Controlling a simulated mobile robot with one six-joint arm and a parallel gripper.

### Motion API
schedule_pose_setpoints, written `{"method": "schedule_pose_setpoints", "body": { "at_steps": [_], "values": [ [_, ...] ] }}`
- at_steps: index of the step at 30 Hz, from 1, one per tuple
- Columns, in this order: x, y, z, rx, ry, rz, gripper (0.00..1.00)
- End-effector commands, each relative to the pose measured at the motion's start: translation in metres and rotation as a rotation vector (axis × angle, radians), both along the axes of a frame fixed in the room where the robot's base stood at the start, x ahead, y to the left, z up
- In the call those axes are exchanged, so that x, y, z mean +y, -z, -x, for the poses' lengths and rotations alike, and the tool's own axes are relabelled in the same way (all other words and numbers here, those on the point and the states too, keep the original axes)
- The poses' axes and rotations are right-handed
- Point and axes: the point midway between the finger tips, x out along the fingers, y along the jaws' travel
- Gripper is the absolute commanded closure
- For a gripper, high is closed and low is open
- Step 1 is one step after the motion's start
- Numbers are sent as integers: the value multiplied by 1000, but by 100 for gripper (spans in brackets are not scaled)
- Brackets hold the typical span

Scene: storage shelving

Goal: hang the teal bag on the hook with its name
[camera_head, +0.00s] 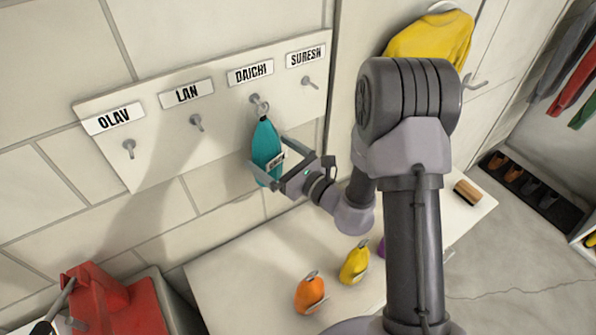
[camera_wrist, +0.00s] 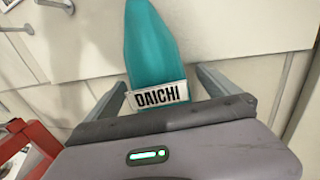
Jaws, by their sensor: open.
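The teal bag (camera_head: 266,152) hangs below the hook (camera_head: 256,99) under the DAICHI label (camera_head: 250,73), its top ring at that hook. In the wrist view the teal bag (camera_wrist: 155,50) carries a white tag (camera_wrist: 159,97) reading DAICHI. My gripper (camera_head: 268,164) is open, with its fingers on either side of the bag's lower part. In the wrist view a finger stands at each side of the bag, with gaps visible. The ring and hook are outside the wrist view.
Hooks under OLAV (camera_head: 129,146), LAN (camera_head: 196,122) and SURESH (camera_head: 309,82) are empty. An orange bag (camera_head: 310,294) and a yellow bag (camera_head: 355,263) stand on the bench (camera_head: 240,272) below. A red object (camera_head: 95,295) is at lower left. A yellow garment (camera_head: 432,40) hangs at upper right.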

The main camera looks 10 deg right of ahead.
Motion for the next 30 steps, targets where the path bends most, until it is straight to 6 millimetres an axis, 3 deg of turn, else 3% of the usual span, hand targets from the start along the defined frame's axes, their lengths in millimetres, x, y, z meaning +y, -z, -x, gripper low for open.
{"method": "schedule_pose_setpoints", "body": {
  "at_steps": [12,15,21,24,26,29,30],
  "values": [
    [-75,-4,100,-1,6,-2,0],
    [-85,-9,116,2,2,-2,0],
    [-92,-6,128,-5,-2,-1,0],
    [-90,-4,129,-10,-13,2,0],
    [-78,-7,132,-32,-73,22,0],
    [-29,-17,160,-117,-344,132,0],
    [-5,-17,183,-158,-496,217,0]
  ]
}}
